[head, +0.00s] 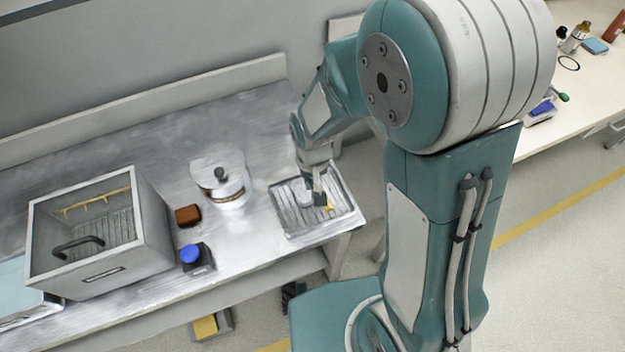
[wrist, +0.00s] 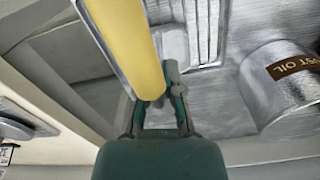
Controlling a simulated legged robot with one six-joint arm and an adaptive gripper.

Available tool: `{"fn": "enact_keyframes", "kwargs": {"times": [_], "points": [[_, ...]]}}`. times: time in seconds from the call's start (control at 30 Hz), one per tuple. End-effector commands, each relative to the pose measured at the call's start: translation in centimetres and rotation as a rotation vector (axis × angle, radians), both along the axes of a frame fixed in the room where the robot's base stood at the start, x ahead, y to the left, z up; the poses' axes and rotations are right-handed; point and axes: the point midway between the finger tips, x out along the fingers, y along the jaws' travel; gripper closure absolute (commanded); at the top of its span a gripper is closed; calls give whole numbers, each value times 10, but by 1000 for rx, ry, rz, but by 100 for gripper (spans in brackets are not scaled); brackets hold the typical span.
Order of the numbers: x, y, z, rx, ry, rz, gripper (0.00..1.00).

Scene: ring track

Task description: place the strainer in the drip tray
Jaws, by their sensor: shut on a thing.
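The drip tray (head: 343,222) is a shallow, ribbed metal tray near the right end of the metal bench. In the wrist view its ribs (wrist: 205,30) show at the top. My gripper (head: 319,199) is over the tray, pointing down, and is shut on the strainer. A thick yellow handle (wrist: 133,45), apparently the strainer's, runs between the fingertips (wrist: 160,98) in the wrist view. A small yellow part also shows by the fingers in the head view (head: 329,208). A pale rounded piece (wrist: 173,45) beside the handle may be the strainer's bowl. I cannot tell whether the strainer touches the tray.
A metal can (wrist: 275,100) with a label ending "UST OIL" stands near the tray. A lidded round pot (head: 222,182), a brown block (head: 188,215), a blue-topped item (head: 191,254) and an open metal box (head: 150,235) stand left of the tray. A cluttered white table (head: 560,105) is at right.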

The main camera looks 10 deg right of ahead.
Motion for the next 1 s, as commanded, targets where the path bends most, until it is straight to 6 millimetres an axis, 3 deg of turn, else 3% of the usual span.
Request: {"fn": "enact_keyframes", "kwargs": {"times": [0.03, 0.1, 0.57, 1.0], "points": [[0, 0, -1, 0, 1, 0, 87], [0, 0, 0, 0, 0, 0, 57], [0, 0, 6, 0, -1, 0, 57], [1, 0, 90, 2, -6, 0, 57]]}}
